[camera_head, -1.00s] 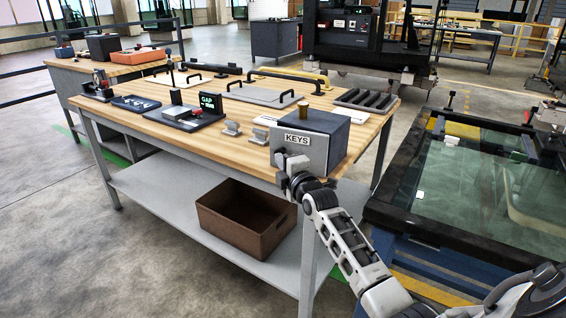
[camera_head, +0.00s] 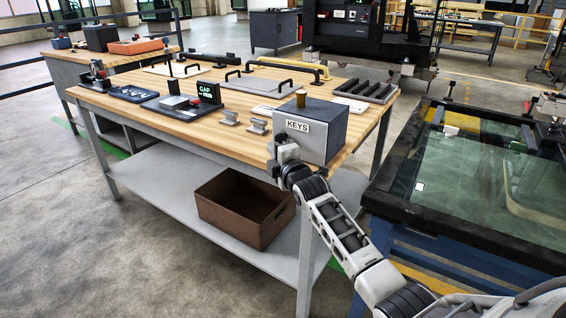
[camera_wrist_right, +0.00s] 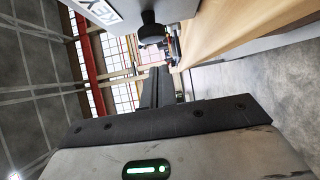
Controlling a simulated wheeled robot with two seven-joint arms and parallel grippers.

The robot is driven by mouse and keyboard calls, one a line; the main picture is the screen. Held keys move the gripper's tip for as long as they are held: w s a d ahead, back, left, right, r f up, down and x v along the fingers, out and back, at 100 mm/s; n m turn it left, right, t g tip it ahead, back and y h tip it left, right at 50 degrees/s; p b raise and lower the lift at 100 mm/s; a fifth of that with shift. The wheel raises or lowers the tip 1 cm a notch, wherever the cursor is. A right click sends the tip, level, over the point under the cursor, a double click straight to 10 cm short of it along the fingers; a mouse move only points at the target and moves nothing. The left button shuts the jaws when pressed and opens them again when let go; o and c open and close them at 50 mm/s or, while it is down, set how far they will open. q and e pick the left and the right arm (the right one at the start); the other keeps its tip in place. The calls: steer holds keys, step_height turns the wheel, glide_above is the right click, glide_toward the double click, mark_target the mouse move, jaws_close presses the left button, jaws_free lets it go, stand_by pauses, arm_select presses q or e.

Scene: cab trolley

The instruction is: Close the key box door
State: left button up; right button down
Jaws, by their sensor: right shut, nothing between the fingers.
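The key box (camera_head: 334,128) is a dark grey box at the near right corner of the wooden workbench. Its light grey door (camera_head: 300,143) bears a KEYS label and looks flush or nearly flush with the box front; I cannot tell if a small gap remains. My right gripper (camera_head: 274,154) is at the door's lower left edge, shut and empty. In the right wrist view its fingers (camera_wrist_right: 156,88) point past a dark round knob (camera_wrist_right: 152,31), with part of the KEYS face (camera_wrist_right: 97,12) above. Contact with the door cannot be told. My left gripper is out of view.
Small metal blocks (camera_head: 257,126) and a GAP display device (camera_head: 190,101) stand left of the box on the bench. A brown bin (camera_head: 243,209) is on the lower shelf. A glass-topped frame (camera_head: 470,190) stands to the right.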

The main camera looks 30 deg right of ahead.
arm_select(q)
steer(key=p, duration=0.2)
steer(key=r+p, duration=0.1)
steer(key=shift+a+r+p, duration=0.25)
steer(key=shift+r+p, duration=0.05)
steer(key=shift+p, duration=0.1)
arm_select(e)
steer(key=s+a+f+m+g+y, duration=0.1)
steer(key=s+a+f+m, duration=0.3)
steer(key=s, duration=0.8)
steer(key=s+a+f+m+g+y, duration=0.2)
steer(key=s+a+f+m, duration=0.3)
steer(key=s, duration=0.8)
steer(key=s+a+f+m+g+y, duration=0.1)
steer(key=s+a+f+m+g, duration=0.3)
steer(key=s+a, duration=0.5)
steer(key=s+m, duration=0.2)
steer(key=s, duration=0.1)
steer(key=shift+s+f+y, duration=0.25)
steer(key=shift+s+y, duration=0.05)
steer(key=shift+s, duration=0.05)
